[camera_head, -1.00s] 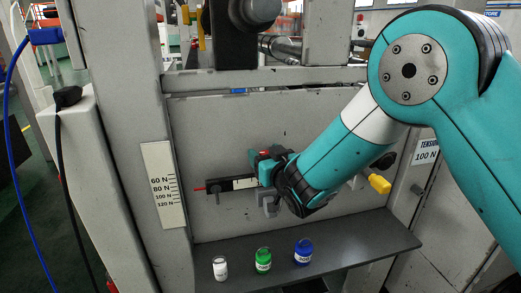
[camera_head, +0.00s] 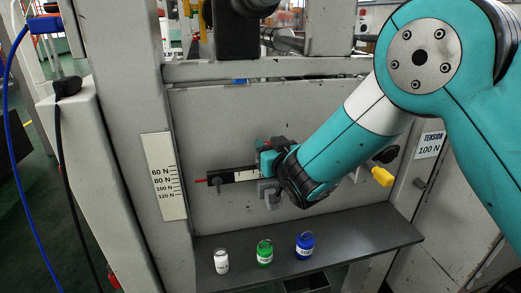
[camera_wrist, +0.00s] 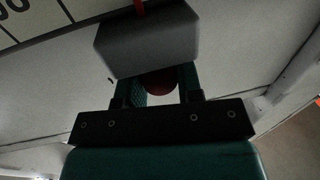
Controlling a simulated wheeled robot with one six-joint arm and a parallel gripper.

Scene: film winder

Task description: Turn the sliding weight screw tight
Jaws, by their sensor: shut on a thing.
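The sliding weight is a grey block (camera_wrist: 158,42) in the wrist view, close beyond my fingertips. A round red screw knob (camera_wrist: 160,84) sits at its near side, between my two green fingers. My gripper (camera_wrist: 161,80) is shut on this knob. In the head view, my gripper (camera_head: 266,158) is at the dark lever bar (camera_head: 222,179) on the grey panel. My gripper and wrist hide most of the weight and screw there. The bar's red tip (camera_head: 198,181) points left at the scale plate (camera_head: 164,177), between the 80 N and 100 N marks.
A dark shelf (camera_head: 345,239) below holds a white jar (camera_head: 221,262), a green jar (camera_head: 265,254) and a blue jar (camera_head: 305,246). A yellow handle (camera_head: 382,177) sticks out right of my wrist. A sign (camera_head: 429,146) reads TENSION 100 N.

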